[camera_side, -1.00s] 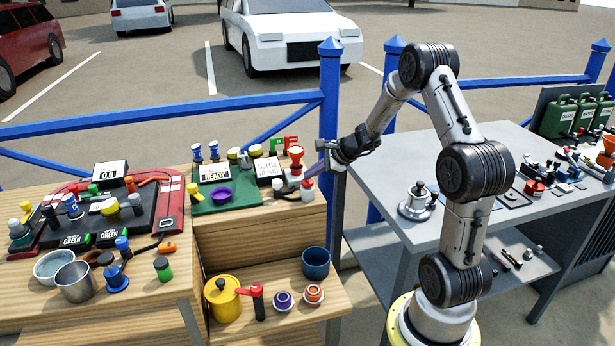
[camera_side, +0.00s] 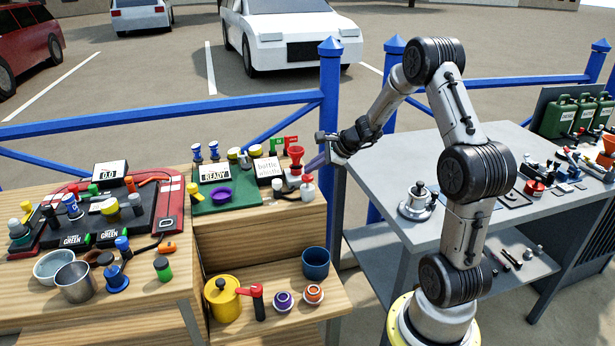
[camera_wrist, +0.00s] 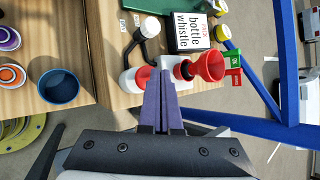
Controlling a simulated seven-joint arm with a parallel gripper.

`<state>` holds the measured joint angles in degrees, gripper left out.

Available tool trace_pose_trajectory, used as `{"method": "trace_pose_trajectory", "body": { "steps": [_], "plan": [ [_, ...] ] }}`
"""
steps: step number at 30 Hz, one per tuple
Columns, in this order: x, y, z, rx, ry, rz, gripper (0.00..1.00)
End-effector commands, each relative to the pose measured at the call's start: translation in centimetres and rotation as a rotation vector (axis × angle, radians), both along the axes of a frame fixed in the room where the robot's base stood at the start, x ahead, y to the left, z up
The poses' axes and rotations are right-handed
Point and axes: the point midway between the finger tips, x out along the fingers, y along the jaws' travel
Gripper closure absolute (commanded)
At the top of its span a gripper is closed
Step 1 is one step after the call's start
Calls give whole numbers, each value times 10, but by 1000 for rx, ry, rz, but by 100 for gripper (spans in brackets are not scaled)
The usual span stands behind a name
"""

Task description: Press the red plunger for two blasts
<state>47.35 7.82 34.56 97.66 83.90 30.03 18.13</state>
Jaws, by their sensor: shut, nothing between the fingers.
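The red plunger (camera_side: 307,178) tops a white bottle-like body (camera_side: 307,191) at the right end of the upper wooden shelf. In the wrist view the red plunger (camera_wrist: 142,76) is partly hidden behind my fingers. My gripper (camera_side: 314,164) is shut and empty, its purple fingers pointing down toward the plunger. In the side view the fingertips look just above the plunger; I cannot tell for certain whether they touch. My shut fingertips also show in the wrist view (camera_wrist: 161,72).
A red funnel (camera_wrist: 209,65) stands close beside the plunger, by a "bottle whistle" card (camera_wrist: 190,32). A dark blue cup (camera_side: 315,262) sits on the lower shelf. A blue railing post (camera_side: 330,110) rises close behind my gripper. A grey workbench (camera_side: 395,170) lies right.

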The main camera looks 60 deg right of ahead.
Motion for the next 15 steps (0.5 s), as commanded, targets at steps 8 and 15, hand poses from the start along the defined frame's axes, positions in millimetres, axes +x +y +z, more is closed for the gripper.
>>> {"method": "trace_pose_trajectory", "body": {
  "steps": [8,15],
  "plan": [
    [0,0,8,0,-1,-1,100],
    [0,0,8,0,-1,0,100]
  ]
}}
